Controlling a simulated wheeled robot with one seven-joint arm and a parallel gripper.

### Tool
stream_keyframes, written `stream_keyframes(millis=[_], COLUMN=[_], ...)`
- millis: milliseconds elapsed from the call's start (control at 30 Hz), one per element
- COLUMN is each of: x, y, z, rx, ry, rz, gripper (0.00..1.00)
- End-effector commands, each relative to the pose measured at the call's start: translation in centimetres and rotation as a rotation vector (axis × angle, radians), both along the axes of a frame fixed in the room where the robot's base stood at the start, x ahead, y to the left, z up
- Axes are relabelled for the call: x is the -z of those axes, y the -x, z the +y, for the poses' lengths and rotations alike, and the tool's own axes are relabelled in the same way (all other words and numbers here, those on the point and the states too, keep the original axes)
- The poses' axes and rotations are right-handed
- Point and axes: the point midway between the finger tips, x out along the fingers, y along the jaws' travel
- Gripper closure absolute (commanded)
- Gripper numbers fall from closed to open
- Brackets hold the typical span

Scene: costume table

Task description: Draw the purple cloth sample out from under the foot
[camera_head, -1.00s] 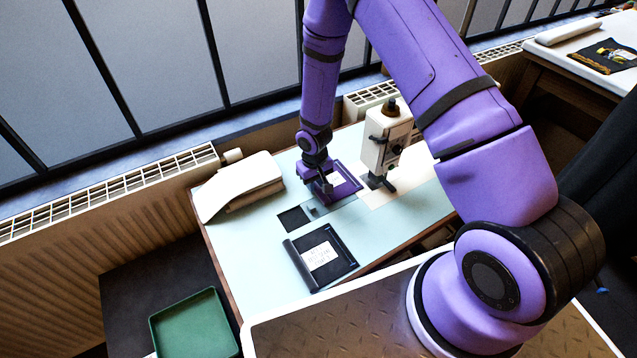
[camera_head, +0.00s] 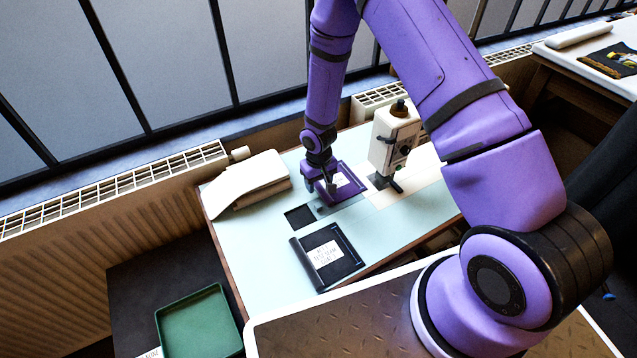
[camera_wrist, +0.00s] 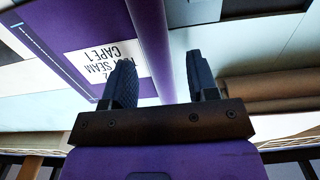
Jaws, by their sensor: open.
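The purple cloth sample (camera_head: 352,190) lies flat on the pale table, with a white label on it. In the wrist view the sample (camera_wrist: 75,22) shows a label reading "CAPE 1" and a rolled purple edge (camera_wrist: 150,35). The cream sewing machine (camera_head: 385,150) stands just right of it, its dark foot (camera_head: 384,182) low by the sample's right side. Whether the foot presses on the cloth is too small to tell. My gripper (camera_head: 320,187) is at the sample's left edge. In the wrist view my gripper (camera_wrist: 160,58) is open, the rolled edge showing between its fingers.
A dark square (camera_head: 299,217) is in the tabletop. A green tray (camera_head: 198,322) stands lower left. Bare table lies left of the black holder.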

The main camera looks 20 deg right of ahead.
Motion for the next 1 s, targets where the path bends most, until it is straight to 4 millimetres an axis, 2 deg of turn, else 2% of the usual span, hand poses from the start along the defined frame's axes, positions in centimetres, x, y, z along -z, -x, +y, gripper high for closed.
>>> stream_keyframes(millis=[400,600,800,1000], x=[-6.8,-9.3,-10.3,-10.4], y=[-0.1,-0.1,0.0,0.0], z=[0.0,0.0,0.0,0.0], rx=[0.001,0.001,0.0,0.0], ry=[-0.001,0.0,0.0,0.0], rz=[-0.005,-0.002,-0.001,0.0], gripper=[0.47,0.47,0.47,0.47])
